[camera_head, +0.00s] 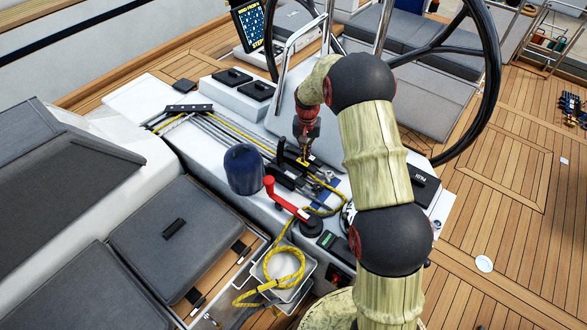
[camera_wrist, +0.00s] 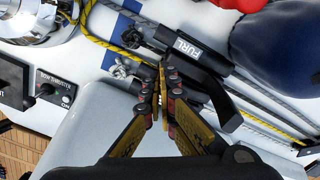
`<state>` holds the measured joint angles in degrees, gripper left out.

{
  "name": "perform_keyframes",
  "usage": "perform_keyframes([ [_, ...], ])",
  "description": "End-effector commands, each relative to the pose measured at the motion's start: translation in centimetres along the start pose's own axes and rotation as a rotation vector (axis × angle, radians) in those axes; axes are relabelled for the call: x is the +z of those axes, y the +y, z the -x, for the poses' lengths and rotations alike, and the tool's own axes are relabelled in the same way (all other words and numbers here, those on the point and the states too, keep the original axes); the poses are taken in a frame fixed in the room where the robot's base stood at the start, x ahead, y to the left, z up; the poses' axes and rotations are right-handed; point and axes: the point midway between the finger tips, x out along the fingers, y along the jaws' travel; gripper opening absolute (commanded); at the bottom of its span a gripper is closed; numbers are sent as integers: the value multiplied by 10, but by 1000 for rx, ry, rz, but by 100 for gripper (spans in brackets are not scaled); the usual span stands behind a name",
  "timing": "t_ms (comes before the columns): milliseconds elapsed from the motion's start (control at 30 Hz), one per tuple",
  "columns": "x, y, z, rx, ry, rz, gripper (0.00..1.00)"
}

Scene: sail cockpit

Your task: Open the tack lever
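My gripper (camera_head: 304,158) is low over the bank of rope clutches (camera_head: 292,172) in the head view. In the wrist view its two fingers (camera_wrist: 161,78) are drawn close together with a thin yellow strip showing between them; I cannot tell whether anything is gripped. A black lever labelled FURL (camera_wrist: 195,62) lies flat just right of the fingers, its end (camera_wrist: 228,112) reaching beside them. No label reading "tack" is legible, so I cannot tell which lever it is; the fingers hide part of the clutches.
A blue-covered winch (camera_head: 243,170) and a red winch handle (camera_head: 283,198) stand left of and in front of the clutches. Yellow rope (camera_head: 285,265) hangs in a bin. The steering wheel (camera_head: 492,90) rises behind my arm. Open deck (camera_head: 500,250) lies right.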

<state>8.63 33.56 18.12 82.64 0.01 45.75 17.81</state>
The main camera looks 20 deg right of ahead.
Motion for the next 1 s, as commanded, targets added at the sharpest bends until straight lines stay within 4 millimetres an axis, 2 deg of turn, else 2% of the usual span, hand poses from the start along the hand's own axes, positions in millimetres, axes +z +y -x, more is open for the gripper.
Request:
perform_keyframes([
  [167,0,1,5,0,2,0,0],
  [800,0,1,60,-1,2,0,0],
  [1000,0,1,60,0,1,0,0],
])
